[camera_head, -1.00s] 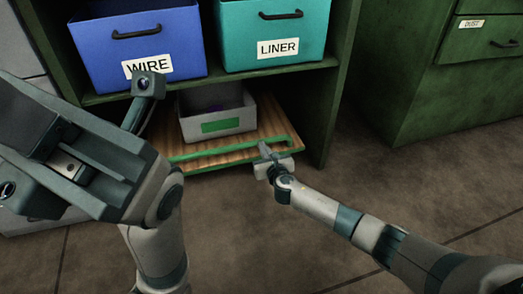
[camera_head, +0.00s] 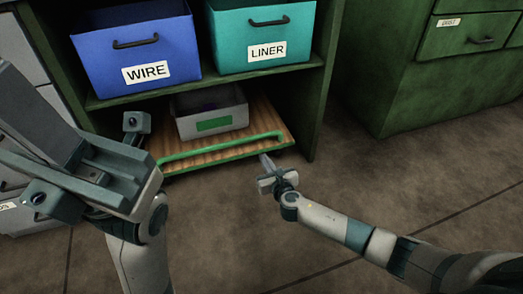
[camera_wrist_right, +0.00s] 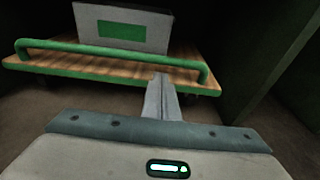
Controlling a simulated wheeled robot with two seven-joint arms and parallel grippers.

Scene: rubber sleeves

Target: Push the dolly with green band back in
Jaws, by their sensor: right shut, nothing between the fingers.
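The dolly (camera_head: 255,146) is a wooden board with a green front edge and a raised green bar, on the floor in the bottom bay of the green shelf; its front part sticks out. A grey bin (camera_head: 190,126) with a green label sits on it. My right gripper (camera_head: 265,160) is shut and empty, just in front of the dolly's front edge at the right. In the right wrist view its closed fingers (camera_wrist_right: 162,80) point at the green bar (camera_wrist_right: 110,52); I cannot tell whether they touch the dolly. My left arm is at the left; its fingertips are not clear.
The green shelf's right side panel (camera_head: 318,90) stands close beside the dolly. A blue WIRE bin (camera_head: 135,48) and a teal LINER bin (camera_head: 262,32) sit on the shelf above. A green drawer cabinet (camera_head: 420,80) stands at the right. The floor in front is clear.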

